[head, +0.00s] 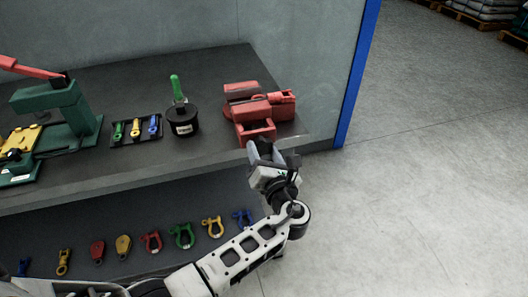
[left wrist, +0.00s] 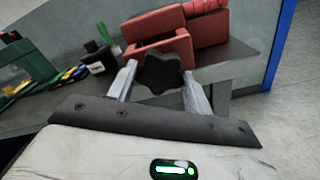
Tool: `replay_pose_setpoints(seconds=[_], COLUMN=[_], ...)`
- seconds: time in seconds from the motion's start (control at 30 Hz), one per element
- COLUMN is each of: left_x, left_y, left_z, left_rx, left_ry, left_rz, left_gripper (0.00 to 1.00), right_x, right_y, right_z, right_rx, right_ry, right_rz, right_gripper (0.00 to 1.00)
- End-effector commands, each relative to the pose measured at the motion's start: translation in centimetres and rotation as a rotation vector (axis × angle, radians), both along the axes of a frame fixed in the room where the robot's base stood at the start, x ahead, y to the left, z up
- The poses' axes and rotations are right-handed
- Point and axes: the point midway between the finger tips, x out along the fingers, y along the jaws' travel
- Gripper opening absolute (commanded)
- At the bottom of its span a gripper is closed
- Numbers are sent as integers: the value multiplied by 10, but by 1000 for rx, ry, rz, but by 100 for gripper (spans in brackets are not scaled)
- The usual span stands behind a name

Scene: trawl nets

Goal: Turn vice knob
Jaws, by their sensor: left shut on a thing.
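The red vice (head: 254,107) stands on the dark workbench near its right front corner. Its red body also shows in the left wrist view (left wrist: 160,28). The black lobed vice knob (left wrist: 160,74) sits at the vice's front, between the two fingers of my left gripper (left wrist: 158,88). In the head view my left gripper (head: 265,152) is at the bench's front edge, just in front of the vice, and it hides the knob there. It is shut on the knob. My right gripper is in neither view.
On the workbench (head: 215,66) stand a black pot with a green-handled tool (head: 183,118), a tray of small coloured tools (head: 136,131) and a green press (head: 58,110). Several coloured shackles (head: 181,236) line the lower shelf.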

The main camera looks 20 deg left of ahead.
Motion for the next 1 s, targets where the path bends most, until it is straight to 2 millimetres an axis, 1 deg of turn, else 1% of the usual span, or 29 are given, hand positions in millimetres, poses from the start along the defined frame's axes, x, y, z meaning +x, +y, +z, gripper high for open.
replay_pose_setpoints(seconds=[0.03, 1.0], left_x=[-3, -1], left_y=[-4, -1], left_z=[-5, -2], left_rx=[33, 794], left_ry=[35, 535], left_rz=[-6, -7], left_gripper=[28, 28], right_x=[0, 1], right_y=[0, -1], right_z=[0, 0], right_rx=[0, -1], right_ry=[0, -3], right_rz=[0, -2], right_gripper=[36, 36])
